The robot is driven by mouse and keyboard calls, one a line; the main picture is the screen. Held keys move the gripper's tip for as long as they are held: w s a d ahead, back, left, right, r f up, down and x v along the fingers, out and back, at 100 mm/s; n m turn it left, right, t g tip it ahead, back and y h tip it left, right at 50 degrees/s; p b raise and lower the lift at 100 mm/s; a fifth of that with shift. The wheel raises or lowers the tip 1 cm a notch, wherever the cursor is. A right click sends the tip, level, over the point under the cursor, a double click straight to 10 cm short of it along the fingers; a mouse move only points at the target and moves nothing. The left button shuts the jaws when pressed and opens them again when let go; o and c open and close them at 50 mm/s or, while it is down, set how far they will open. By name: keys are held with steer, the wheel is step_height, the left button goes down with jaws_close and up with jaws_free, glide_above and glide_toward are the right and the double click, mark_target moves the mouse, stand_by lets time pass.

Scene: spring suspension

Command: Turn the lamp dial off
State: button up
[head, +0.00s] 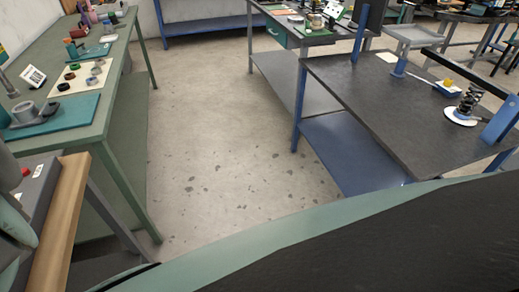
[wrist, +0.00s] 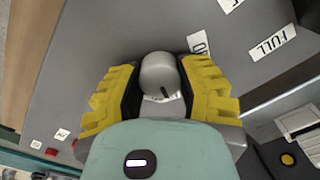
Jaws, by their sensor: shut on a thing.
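The dial (wrist: 158,74) is a rounded grey knob with a dark pointer mark, on a grey panel (wrist: 95,60) in the wrist view. My gripper (wrist: 160,64) has yellow-backed, dark-padded fingers, one on each side of the dial, and is shut on it. A white label (wrist: 198,43), partly hidden by the right finger, sits near the dial and starts with "O". A label reading "FULL" (wrist: 272,44) is further right. Another white label (wrist: 229,3) is cut off at the top edge. The dial does not show in the head view.
In the wrist view, a dark unit with a yellow button (wrist: 287,159) is at lower right. In the head view, a green workbench (head: 118,62) runs along the left. A dark table (head: 365,85) with a coil spring (head: 470,98) stands right. The floor (head: 215,130) between is clear.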

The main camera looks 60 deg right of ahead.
steer(key=n, duration=0.4)
steer(key=shift+w+d+n, duration=0.1)
steer(key=shift+n, duration=0.2)
steer(key=n+b, duration=0.1)
steer(key=n, duration=0.2)
steer(key=shift+f+n, duration=0.1)
steer(key=shift+n, duration=0.3)
steer(key=n+b, duration=0.2)
steer(key=n, duration=0.3)
steer(key=shift+b, duration=0.3)
steer(key=shift+n+b, duration=0.85)
steer(key=shift+n, duration=1.35)
jaws_close()
steer(key=o, duration=1.2)
jaws_free()
step_height(320, 180, up, 12)
